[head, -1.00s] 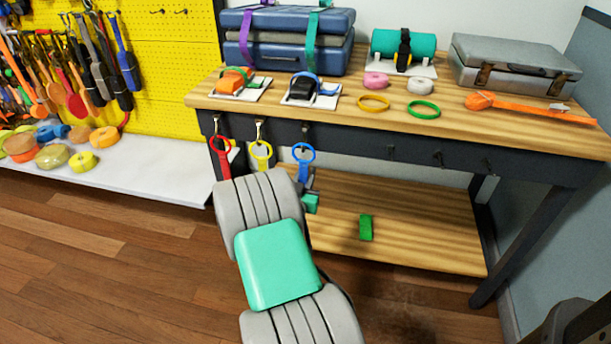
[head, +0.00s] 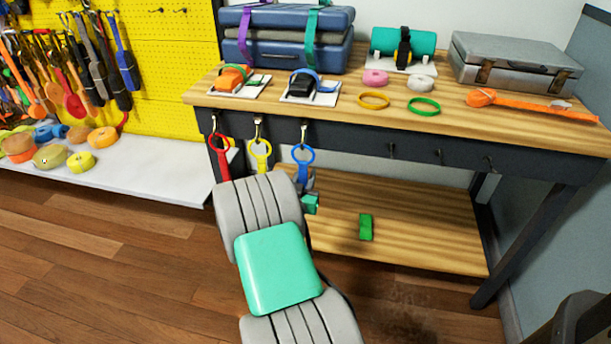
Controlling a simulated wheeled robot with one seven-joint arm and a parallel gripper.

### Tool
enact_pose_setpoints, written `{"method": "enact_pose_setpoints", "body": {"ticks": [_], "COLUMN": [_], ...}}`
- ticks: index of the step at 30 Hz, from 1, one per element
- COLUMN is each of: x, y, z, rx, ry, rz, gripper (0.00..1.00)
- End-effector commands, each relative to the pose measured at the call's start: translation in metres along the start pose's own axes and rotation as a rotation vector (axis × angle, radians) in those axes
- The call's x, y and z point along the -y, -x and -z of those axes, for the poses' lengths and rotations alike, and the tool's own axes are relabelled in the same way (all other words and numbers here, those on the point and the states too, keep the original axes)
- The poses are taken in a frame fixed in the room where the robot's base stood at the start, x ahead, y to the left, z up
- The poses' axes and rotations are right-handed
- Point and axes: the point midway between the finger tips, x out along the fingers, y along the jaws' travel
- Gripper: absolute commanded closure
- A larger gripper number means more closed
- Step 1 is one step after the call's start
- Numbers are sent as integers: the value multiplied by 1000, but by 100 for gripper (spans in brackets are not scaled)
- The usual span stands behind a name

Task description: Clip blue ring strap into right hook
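The blue ring strap (head: 303,155) hangs from the third silver clip along the dark front rail of the workbench, right of a yellow ring strap (head: 259,152) and a red ring strap (head: 219,146). Its lower end is hidden by my gripper. My gripper (head: 304,180) is just under the blue ring, at the strap's lower part, largely hidden behind my arm. I cannot tell whether its fingers are open or shut on the strap. Three bare dark hooks sit further right on the rail: a left one (head: 391,150), a middle one (head: 438,157) and a right one (head: 490,164).
The wooden benchtop (head: 330,113) holds cases, strap rolls, rings and an orange strap (head: 535,105). A green block (head: 366,227) lies on the lower shelf (head: 425,235). The space before the bare hooks is clear.

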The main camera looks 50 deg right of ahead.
Motion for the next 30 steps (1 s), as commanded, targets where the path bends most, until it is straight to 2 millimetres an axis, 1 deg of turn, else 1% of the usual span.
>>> {"method": "enact_pose_setpoints", "body": {"ticks": [1, 7, 14, 16, 19, 25, 27, 30], "x": [0, 0, 0, 0, 2, 2, 2, 0], "y": [0, 0, 1, 5, 21, 62, 71, 78], "z": [0, 0, 0, -1, -1, 0, 0, 0], "rx": [0, 0, 1, 2, 2, 1, 1, 0], "ry": [0, 0, 0, 0, 1, 2, 1, 1], "rz": [0, 0, 0, 1, 4, 6, 5, 1], "gripper": [68, 53, 53, 53, 53, 53, 53, 53]}}
